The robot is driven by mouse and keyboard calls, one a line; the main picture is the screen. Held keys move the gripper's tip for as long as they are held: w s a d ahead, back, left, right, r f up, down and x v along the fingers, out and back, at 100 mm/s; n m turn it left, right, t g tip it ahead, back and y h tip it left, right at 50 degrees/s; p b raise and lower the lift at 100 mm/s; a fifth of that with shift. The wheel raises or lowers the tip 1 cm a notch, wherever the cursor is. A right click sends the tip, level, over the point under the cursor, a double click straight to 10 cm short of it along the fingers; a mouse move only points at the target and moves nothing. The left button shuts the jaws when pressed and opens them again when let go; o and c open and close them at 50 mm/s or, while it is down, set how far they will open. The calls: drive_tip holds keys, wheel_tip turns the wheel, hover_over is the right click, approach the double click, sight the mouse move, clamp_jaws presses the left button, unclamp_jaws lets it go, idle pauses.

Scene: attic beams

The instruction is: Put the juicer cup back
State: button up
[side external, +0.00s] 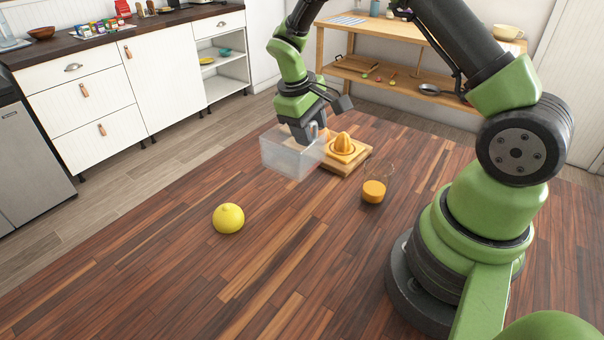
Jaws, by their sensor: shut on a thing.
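A clear, box-shaped juicer cup (287,160) hangs from my gripper (308,138), which is shut on its upper right part. The cup looks empty and roughly level. It appears held above the wooden table, but the gap under it is hard to judge. The juicer (343,145), with an orange ribbed cone, sits on a light wooden board just right of the cup. The cup and gripper hide the left part of the juicer and board.
The table (270,275) is clear in front. White cabinets (165,85) and a wooden shelf (385,75) stand behind.

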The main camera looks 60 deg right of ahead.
wheel_tip(320, 180, down, 8)
drive_tip(key=shift+r, duration=0.25)
drive_tip(key=o, duration=1.3)
drive_tip(key=shift+f, duration=0.1)
drive_tip(key=shift+c, duration=0.2)
